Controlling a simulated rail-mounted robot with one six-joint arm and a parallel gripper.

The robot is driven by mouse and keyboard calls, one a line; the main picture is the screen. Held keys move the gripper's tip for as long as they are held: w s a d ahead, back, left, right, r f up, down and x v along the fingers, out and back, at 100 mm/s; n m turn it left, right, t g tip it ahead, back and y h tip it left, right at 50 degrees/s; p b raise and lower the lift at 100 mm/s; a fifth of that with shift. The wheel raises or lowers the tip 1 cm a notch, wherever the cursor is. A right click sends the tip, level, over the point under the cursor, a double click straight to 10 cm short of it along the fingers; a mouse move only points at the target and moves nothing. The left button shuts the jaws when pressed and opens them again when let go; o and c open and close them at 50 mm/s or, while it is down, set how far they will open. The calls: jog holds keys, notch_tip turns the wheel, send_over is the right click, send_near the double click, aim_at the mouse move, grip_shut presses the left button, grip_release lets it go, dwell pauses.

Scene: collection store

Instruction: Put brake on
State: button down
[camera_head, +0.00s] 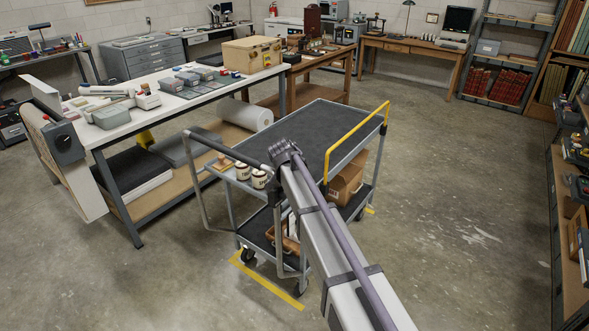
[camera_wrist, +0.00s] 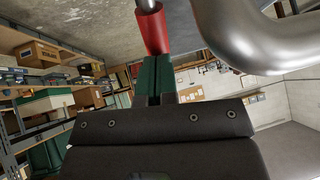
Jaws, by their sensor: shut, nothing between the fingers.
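A grey two-shelf cart (camera_head: 322,126) with a yellow rail and pushing bars stands on the floor. My arm reaches to the cart's near end and hides part of it. In the wrist view my gripper (camera_wrist: 154,64) is shut, its green fingers together and empty. A red sleeve (camera_wrist: 151,30) on a thin metal rod, possibly the brake lever, appears right at the fingertips; I cannot tell whether they touch. A thick curved metal tube (camera_wrist: 255,50), apparently the cart's handle, passes close on the right. The red sleeve is not visible in the head view.
Jars (camera_head: 259,179) stand on the cart's top shelf near my arm; a cardboard box (camera_head: 345,185) is on the lower shelf. A white-topped workbench (camera_head: 133,124) stands close on the left. Shelving (camera_head: 566,240) lines the right. Floor right of the cart is clear.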

jog(key=shift+s+r+p, duration=0.1)
jog(key=shift+r+p, duration=0.3)
jog(key=shift+p, duration=0.15)
jog(key=p+v, duration=1)
jog(key=v, duration=0.3)
jog(key=shift+d+r, duration=0.15)
jog(key=shift+r, duration=0.2)
